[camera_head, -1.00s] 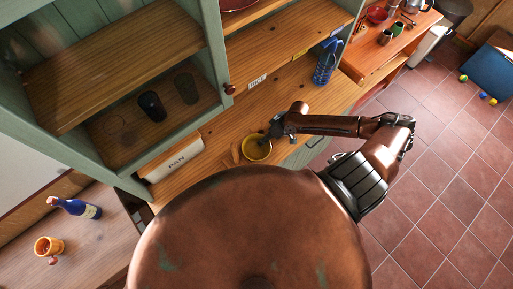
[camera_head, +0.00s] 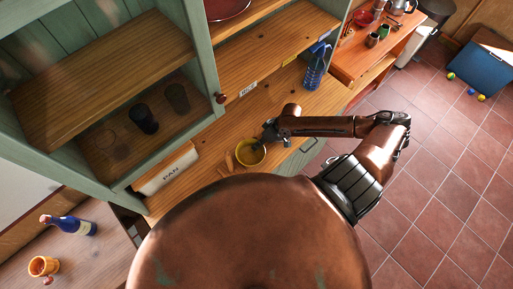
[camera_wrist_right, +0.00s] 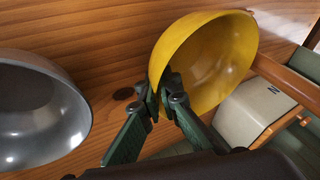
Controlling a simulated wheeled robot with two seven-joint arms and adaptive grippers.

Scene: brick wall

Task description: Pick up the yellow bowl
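The yellow bowl (camera_head: 246,160) is by the wooden counter's front edge in the head view. In the right wrist view the yellow bowl (camera_wrist_right: 215,65) is large and close, its hollow side facing right. My right gripper (camera_head: 265,139) is at the bowl's far right rim. In the right wrist view its two green fingers (camera_wrist_right: 162,88) lie on either side of the bowl's wall and look closed on it. I cannot tell whether the bowl is clear of the counter. My left gripper is not in view.
A grey bowl (camera_wrist_right: 35,110) is left of the fingers in the wrist view. Brown slabs (camera_head: 229,163) and a white PAN box (camera_head: 165,172) are left of the yellow bowl. A blue bottle (camera_head: 315,68) stands farther right. The green cabinet (camera_head: 210,50) rises behind.

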